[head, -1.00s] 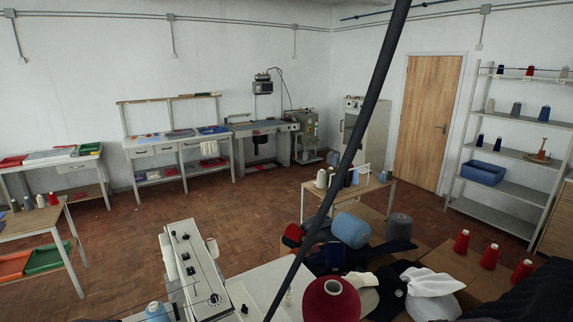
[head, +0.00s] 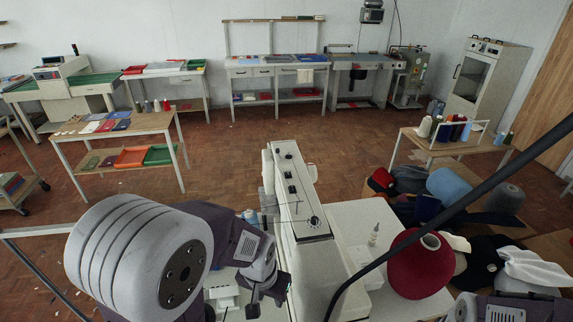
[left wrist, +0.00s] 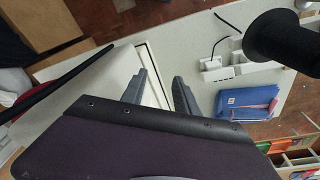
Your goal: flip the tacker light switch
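The tacker is the pale machine (head: 297,190) in the middle of the head view. Its long top panel carries small black switches (head: 291,188) and a round dial (head: 314,221); I cannot tell which one is the light switch. My left gripper (head: 266,290) is low beside the machine's left side in the head view, partly blurred into my dark wrist. In the left wrist view its two grey fingers (left wrist: 160,86) stand apart with nothing between them, over a pale surface. The right gripper is not in view; only part of my right arm shows at the lower right.
A dark pole (head: 460,207) slants across the right side. The floor beyond is open.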

